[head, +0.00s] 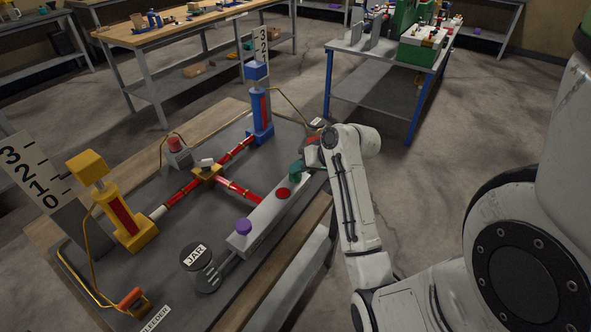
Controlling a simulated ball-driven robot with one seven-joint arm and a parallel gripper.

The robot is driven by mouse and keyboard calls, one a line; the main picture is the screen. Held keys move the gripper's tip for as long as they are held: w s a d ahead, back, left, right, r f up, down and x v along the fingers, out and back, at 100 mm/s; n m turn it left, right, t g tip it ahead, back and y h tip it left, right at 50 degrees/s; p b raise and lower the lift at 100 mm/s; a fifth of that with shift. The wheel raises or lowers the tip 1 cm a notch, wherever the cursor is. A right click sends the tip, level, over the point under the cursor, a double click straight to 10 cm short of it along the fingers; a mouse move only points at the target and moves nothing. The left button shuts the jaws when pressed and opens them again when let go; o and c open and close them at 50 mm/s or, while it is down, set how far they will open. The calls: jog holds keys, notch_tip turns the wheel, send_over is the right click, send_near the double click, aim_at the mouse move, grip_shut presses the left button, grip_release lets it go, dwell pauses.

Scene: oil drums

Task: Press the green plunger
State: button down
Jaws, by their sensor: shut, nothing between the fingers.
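The green plunger (296,172) stands at the far right end of a grey block (262,216) on the dark bench top. A red plunger (283,194) is in the middle of the block and a purple plunger (243,227) is at its near end. My gripper (311,158) is close beside the green plunger, on its right. It is shut and empty, and partly hidden by my own wrist. I cannot tell whether it touches the plunger.
Red tubes (236,186) join a yellow cylinder (130,222) and a blue cylinder (260,110) through a brass junction (207,173). A blue-legged table (385,50) stands behind. Floor at right is mostly clear.

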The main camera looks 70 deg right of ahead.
aim_at(299, 176)
jog(key=shift+s+a+f, duration=0.15)
jog(key=shift+f, duration=0.25)
jog(key=shift+s+a+f, duration=0.15)
jog(key=shift+f, duration=0.25)
jog(key=r+p, duration=0.6)
jog(key=p, duration=0.1)
jog(key=shift+w+d+r, duration=0.1)
jog(key=shift+w+r, duration=0.1)
jog(key=shift+r, duration=0.1)
dwell(1.7)
